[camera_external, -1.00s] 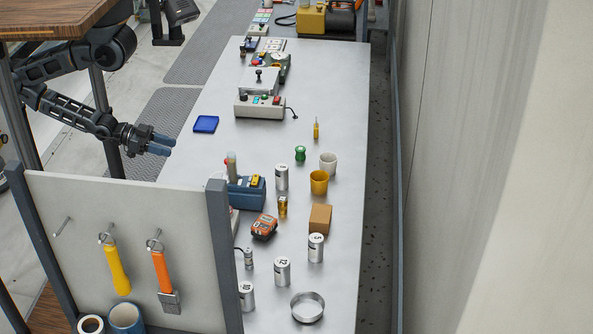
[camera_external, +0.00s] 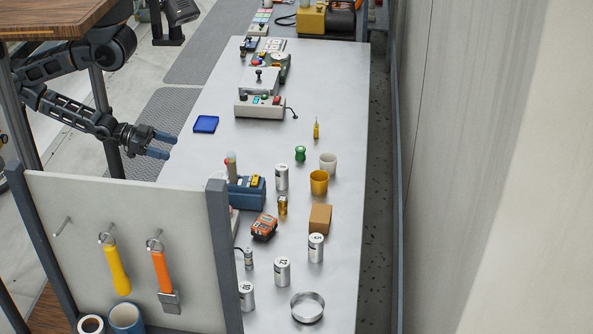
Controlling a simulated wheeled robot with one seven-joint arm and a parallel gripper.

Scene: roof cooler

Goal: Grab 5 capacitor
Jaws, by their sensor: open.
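The capacitor marked 5 (camera_external: 316,248) is a silver can standing upright on the grey bench, right of centre in the lower half of the external view. Other similar silver cans stand nearby: one marked 12 (camera_external: 282,271), one at lower left (camera_external: 246,296) with a label I cannot read surely, and one farther back (camera_external: 282,177). My gripper (camera_external: 168,145) is open and empty at the bench's left edge, far to the upper left of the capacitor marked 5. Its blue fingertips are spread apart.
A brown box (camera_external: 320,218) stands just behind the capacitor marked 5. Bench space near the blue tray (camera_external: 206,124) is clear.

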